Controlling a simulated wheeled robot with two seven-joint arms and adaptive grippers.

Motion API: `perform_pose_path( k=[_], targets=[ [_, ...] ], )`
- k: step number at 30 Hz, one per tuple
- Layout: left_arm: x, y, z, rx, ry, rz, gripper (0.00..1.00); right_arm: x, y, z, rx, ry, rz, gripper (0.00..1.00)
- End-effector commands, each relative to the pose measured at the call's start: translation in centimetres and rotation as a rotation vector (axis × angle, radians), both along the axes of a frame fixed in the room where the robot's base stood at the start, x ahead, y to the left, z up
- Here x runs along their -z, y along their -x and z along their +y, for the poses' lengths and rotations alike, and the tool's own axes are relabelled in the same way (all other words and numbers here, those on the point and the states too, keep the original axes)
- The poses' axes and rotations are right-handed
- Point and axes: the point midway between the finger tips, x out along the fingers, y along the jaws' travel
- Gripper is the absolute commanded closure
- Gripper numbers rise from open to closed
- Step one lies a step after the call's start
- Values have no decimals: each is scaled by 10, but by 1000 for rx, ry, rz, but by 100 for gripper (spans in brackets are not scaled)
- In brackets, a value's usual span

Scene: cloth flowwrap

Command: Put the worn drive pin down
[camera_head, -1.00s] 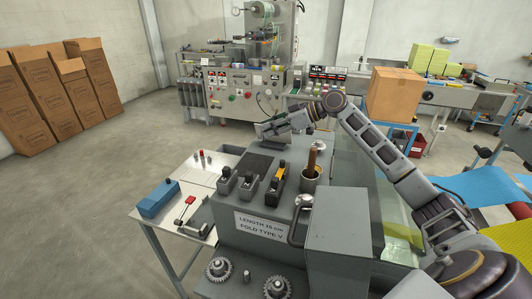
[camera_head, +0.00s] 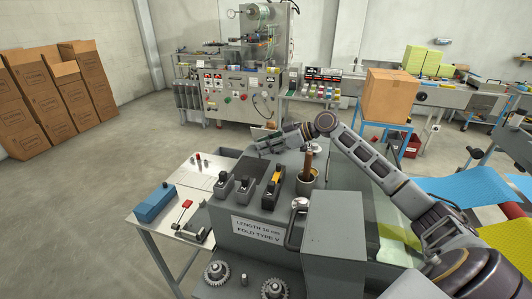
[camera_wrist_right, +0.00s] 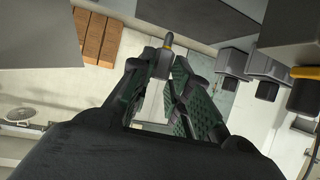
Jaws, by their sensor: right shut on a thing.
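My right gripper (camera_head: 266,146) is over the back of the grey machine top, at the end of the arm from the right. In the right wrist view its fingers (camera_wrist_right: 167,60) are shut on a small pin, which I take for the worn drive pin (camera_wrist_right: 168,42). In the head view the pin is too small to make out. My left gripper is not in view.
The grey machine (camera_head: 232,249) has black switches (camera_head: 245,186) and a cup (camera_head: 306,186) with a brown handle in it. A white side table (camera_head: 185,178) carries a blue box (camera_head: 155,202), a red-handled tool (camera_head: 182,211) and small red-topped pieces (camera_head: 198,158). Two gears (camera_head: 275,287) lie in front.

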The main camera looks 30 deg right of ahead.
Motion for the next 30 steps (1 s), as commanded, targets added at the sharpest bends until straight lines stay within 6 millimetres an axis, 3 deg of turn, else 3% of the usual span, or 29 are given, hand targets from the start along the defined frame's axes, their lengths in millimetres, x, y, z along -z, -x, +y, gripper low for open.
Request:
perform_pose_path(
  k=[9, 29, 30],
  targets=[
    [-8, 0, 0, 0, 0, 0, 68, 28, 0, 0, 0, 0, 1, 100],
    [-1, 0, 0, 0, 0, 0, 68, 37, 0, 0, 0, -1, 1, 100],
    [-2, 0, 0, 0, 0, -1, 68, 36, 0, 0, 0, -1, 1, 77]
  ],
)
